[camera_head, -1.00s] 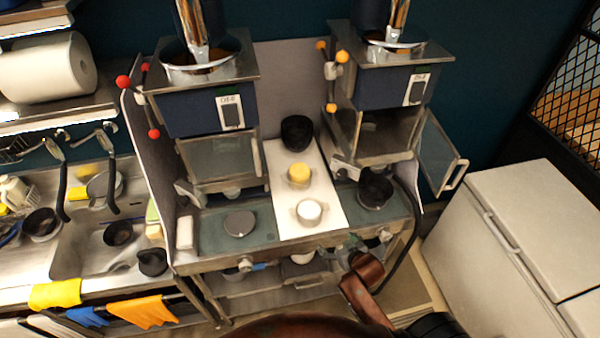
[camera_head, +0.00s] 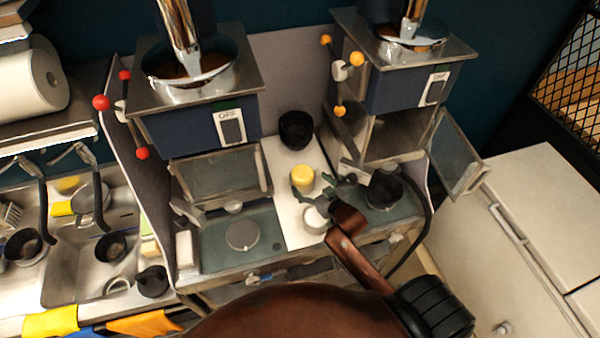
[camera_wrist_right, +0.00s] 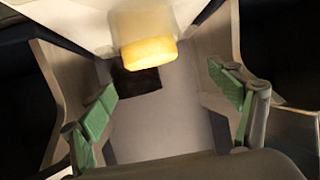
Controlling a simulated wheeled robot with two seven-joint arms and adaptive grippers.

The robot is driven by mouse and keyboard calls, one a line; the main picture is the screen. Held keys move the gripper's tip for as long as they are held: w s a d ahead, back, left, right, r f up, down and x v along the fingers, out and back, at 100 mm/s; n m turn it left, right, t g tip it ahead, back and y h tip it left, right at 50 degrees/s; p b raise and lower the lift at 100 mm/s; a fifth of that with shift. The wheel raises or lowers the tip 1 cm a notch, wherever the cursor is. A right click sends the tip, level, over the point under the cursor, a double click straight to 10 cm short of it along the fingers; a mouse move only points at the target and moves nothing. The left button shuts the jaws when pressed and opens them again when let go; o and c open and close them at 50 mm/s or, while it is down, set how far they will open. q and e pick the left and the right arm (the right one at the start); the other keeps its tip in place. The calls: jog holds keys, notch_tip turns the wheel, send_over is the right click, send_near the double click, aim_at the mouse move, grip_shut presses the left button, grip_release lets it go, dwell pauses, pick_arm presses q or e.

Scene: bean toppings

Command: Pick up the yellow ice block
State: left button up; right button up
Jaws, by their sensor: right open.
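The yellow ice block (camera_head: 302,176) is a small rounded block on the white board between the two machines. My right gripper (camera_head: 327,186) is over the board, just to the right and in front of the block. In the right wrist view the yellow block (camera_wrist_right: 148,52) is near the top centre, ahead of my gripper (camera_wrist_right: 165,105). The green-padded fingers are spread apart with nothing between them. I cannot tell the exact gap to the block. My left gripper is out of view.
A white round container (camera_head: 315,219) stands in front of the block, partly beside my gripper. A black cup (camera_head: 296,130) stands behind it. Another black cup (camera_head: 384,190) sits to the right, near the open machine door (camera_head: 457,160). The plate area (camera_head: 242,234) is at left.

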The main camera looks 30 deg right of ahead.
aim_at(305, 175)
jog(key=shift+w+d+f+p, duration=0.25)
jog(key=shift+w+p, duration=0.05)
jog(key=shift+w, duration=0.25)
jog(key=shift+w+d+f+p, duration=0.25)
jog(key=shift+w, duration=0.25)
jog(key=x, duration=0.2)
jog(key=shift+w+d+f+p, duration=0.2)
jog(key=shift+w+p, duration=0.1)
jog(key=shift+p, duration=0.1)
jog(key=shift+w+f, duration=0.35)
jog(key=shift+w, duration=0.2)
jog(key=shift+a, duration=0.1)
jog(key=c, duration=1.6)
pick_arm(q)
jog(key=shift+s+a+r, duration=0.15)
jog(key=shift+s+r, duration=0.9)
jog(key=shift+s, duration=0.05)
pick_arm(e)
jog(key=shift+r, duration=0.1)
jog(key=shift+c, duration=0.6)
